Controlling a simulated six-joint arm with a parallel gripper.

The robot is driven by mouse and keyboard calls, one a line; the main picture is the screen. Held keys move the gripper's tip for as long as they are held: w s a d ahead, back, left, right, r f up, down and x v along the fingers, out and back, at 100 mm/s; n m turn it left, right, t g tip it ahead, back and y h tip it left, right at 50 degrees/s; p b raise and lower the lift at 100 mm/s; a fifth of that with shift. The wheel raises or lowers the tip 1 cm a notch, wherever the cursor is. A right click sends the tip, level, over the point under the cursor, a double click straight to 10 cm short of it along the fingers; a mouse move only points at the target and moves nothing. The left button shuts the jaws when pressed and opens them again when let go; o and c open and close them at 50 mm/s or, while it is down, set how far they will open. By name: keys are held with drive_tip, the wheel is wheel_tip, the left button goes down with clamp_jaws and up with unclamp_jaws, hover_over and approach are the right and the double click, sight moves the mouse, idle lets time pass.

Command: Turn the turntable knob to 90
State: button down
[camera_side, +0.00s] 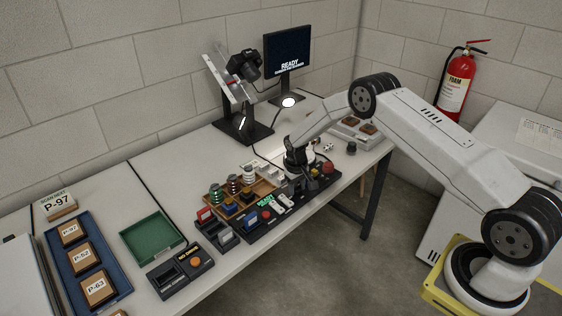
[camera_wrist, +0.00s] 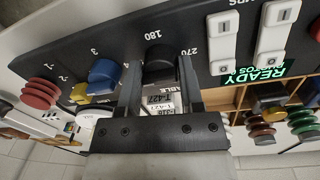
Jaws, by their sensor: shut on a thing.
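The black turntable knob (camera_wrist: 160,66) sits on the dark control panel (camera_side: 262,226). The numbers 180 and 270 are readable beside it in the upside-down wrist view; a 90 mark is not visible. My gripper (camera_wrist: 160,73) has one finger on each side of the knob and is shut on it. In the side view my gripper (camera_side: 297,172) is low over the far part of the panel and hides the knob. I cannot tell which number the knob points to. A white label reading T-427 (camera_wrist: 162,104) shows between the fingers.
A blue knob (camera_wrist: 103,75) and a red knob (camera_wrist: 40,93) are close by, with white switches (camera_wrist: 222,38) and a lit READY display (camera_wrist: 255,74) on the other side. A wooden tray with spools (camera_side: 232,184) borders the panel. A camera stand (camera_side: 240,128) and monitor (camera_side: 287,50) stand behind.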

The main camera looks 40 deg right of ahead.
drive_tip(key=shift+a, duration=0.15)
idle(0.3)
drive_tip(key=shift+c, duration=1.4)
unclamp_jaws()
drive_tip(key=shift+r, duration=0.1)
drive_tip(key=shift+a+r, duration=0.1)
drive_tip(key=shift+r, duration=3.65)
